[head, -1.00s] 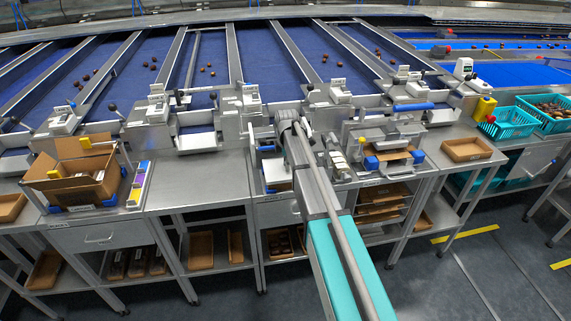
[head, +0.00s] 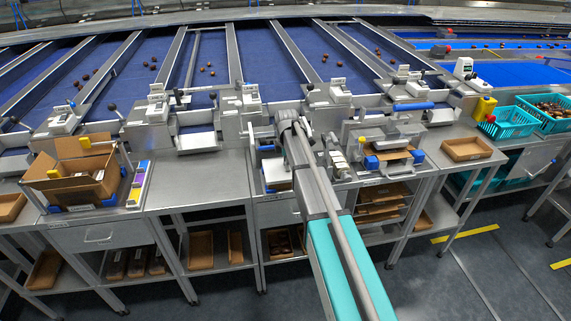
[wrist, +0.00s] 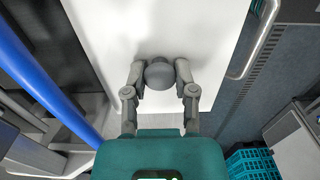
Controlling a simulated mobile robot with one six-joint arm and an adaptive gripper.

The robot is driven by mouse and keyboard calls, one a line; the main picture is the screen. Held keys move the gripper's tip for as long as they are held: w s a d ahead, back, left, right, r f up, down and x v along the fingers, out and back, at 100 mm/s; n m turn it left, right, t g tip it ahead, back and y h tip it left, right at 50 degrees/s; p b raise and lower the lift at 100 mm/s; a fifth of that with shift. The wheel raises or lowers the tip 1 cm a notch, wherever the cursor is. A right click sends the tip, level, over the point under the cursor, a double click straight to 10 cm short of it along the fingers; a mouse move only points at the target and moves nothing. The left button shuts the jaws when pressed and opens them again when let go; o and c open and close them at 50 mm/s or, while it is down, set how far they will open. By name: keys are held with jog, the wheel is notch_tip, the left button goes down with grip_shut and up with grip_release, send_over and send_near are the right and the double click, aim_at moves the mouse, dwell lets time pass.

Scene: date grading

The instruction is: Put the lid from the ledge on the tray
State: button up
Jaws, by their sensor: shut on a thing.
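The lid (wrist: 205,35) is a flat white panel with a round grey knob (wrist: 160,75), filling the upper middle of the wrist view. My gripper (wrist: 160,72) is shut on this knob, one finger on each side. The lid's far edge lies outside the wrist view. In the head view my own arm hides the gripper and the knob. A white flat surface (head: 278,176) shows beside my arm there; I cannot tell if it is the lid. I cannot make out the tray under or near the lid.
A blue bar (wrist: 45,75) runs close on the left in the wrist view. A metal handle (wrist: 255,40) and teal crates (wrist: 252,162) lie to the right. In the head view an open carton (head: 75,165) stands left, and a clear bench top (head: 195,180) lies between it and my arm.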

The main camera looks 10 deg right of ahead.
jog(key=shift+f+b, duration=0.6)
dwell(0.8)
jog(key=o, duration=1)
jog(key=shift+o, duration=0.2)
jog(key=o, duration=0.3)
jog(key=shift+o, duration=0.2)
jog(key=shift+r, duration=0.2)
jog(key=shift+r+p, duration=3.35)
jog(key=shift+p, duration=0.2)
